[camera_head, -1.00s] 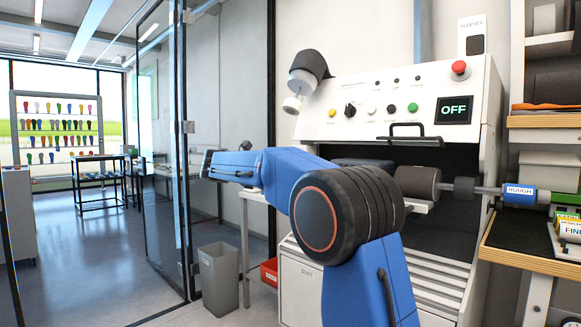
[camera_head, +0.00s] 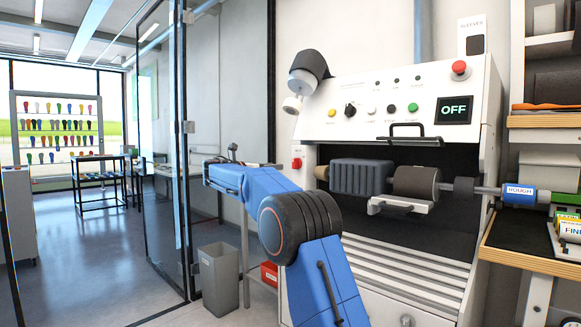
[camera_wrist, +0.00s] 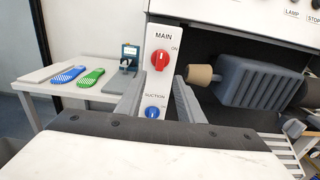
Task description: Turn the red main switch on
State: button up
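The red main switch (camera_wrist: 160,60) is a round red knob under the label MAIN on a white panel (camera_wrist: 165,38) in the wrist view. Its grip bar looks about upright, and an ON mark is at its upper right. It also shows in the head view as a small red knob (camera_head: 297,162) at the machine's left side. My gripper (camera_wrist: 158,95) is open and empty, with its two grey fingers spread below and to either side of the red knob, apart from it. I cannot make out the gripper in the head view.
A blue suction knob (camera_wrist: 152,112) sits below the red one, between the fingers. A ribbed grey motor (camera_wrist: 262,84) with a tan shaft end (camera_wrist: 199,75) stands close on the right. A side table (camera_wrist: 60,85) holds blue and green insoles. The machine display (camera_head: 454,110) reads OFF.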

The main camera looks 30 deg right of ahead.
aim_at(293, 164)
jog(key=x, duration=1.1)
jog(key=shift+d, duration=0.1)
grip_shut()
